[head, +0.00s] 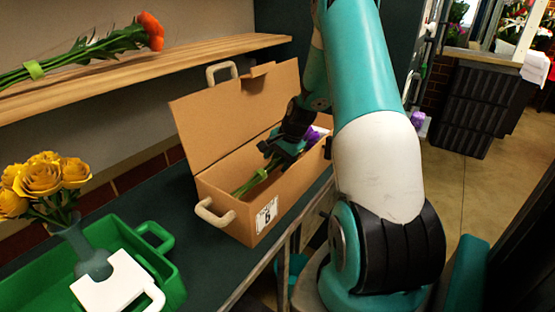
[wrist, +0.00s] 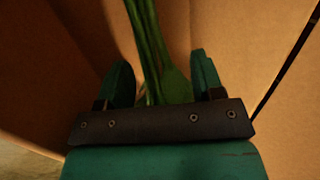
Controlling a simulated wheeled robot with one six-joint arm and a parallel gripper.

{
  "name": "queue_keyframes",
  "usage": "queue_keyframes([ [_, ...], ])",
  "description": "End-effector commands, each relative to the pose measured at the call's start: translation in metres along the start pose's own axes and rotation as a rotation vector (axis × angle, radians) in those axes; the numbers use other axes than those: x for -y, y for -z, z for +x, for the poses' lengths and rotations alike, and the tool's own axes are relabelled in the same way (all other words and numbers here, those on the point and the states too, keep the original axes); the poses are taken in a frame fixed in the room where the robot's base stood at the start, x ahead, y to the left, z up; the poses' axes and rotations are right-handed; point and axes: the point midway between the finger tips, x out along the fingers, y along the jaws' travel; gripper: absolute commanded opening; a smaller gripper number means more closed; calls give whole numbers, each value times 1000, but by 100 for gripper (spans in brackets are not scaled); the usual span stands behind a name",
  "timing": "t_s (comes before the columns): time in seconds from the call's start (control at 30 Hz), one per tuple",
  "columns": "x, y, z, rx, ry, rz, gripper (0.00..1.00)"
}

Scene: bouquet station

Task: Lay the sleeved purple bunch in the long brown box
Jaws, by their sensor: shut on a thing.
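The long brown box (head: 228,208) stands open on the dark counter, its lid tilted back and a label with a 6 on its front end. My gripper (head: 278,158) is down inside the box, shut on the purple bunch. The bunch's purple flowers (head: 312,134) show to the right of my gripper, near the far end. Its green stems (head: 247,184) point toward the box's near end. In the wrist view the stems (wrist: 150,45) run between the two fingers of my gripper (wrist: 162,80). I cannot tell whether the stems touch the box floor. The sleeve is not distinguishable.
A green tray (head: 160,262) holds a vase of yellow roses (head: 40,180) at the lower left. A wooden shelf (head: 190,62) above carries an orange bunch (head: 100,48). The box's raised lid (head: 235,110) stands close to my arm. Dark crates (head: 480,105) stand at right.

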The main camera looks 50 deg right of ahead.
Motion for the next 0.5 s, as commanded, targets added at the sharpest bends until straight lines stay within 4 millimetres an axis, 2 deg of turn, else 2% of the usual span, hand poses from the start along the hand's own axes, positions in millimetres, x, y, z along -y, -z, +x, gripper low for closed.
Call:
queue_keyframes([
  [0.37, -3, 1, 8, -1, 1, -1, 24],
  [0.4, -3, 1, 8, 0, 0, 0, 63],
  [0.5, -3, 1, 8, 0, 0, 0, 86],
])
